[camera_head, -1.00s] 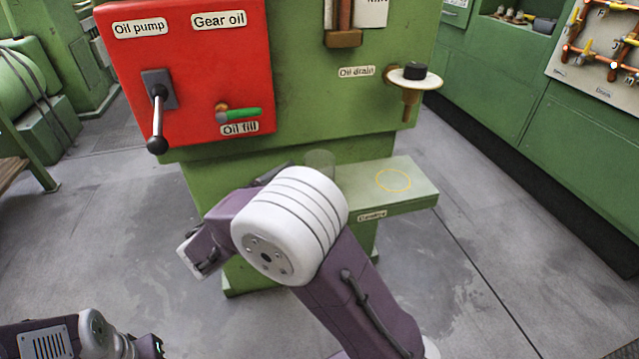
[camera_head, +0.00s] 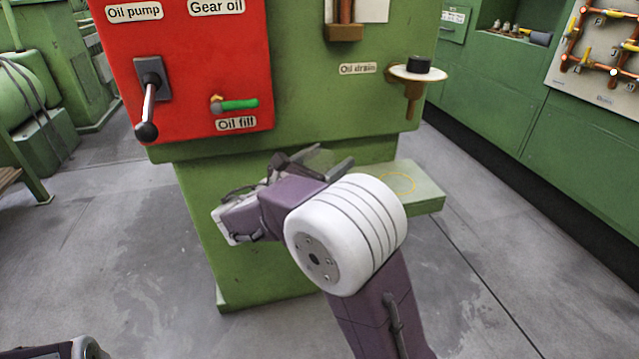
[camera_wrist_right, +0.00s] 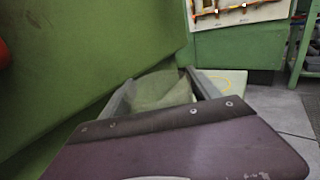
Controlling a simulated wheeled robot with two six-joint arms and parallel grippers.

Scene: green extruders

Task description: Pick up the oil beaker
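The oil beaker (camera_wrist_right: 160,90) is a clear, faintly greenish vessel. In the right wrist view it shows between the two fingers of my right gripper (camera_wrist_right: 161,77), with its lower part hidden behind the gripper body. In the head view my right gripper (camera_head: 324,161) is at the left end of the green shelf, its fingers spread apart and pointing right. I cannot make out the beaker clearly there. Whether a finger touches it I cannot tell. My left gripper is out of view.
The green shelf (camera_head: 425,188) carries a yellow ring mark (camera_head: 397,183) on its right part. Behind it stands the green machine (camera_head: 300,100) with a red panel (camera_head: 200,65). The oil drain (camera_head: 413,83) sticks out above the shelf. Floor right of the shelf is free.

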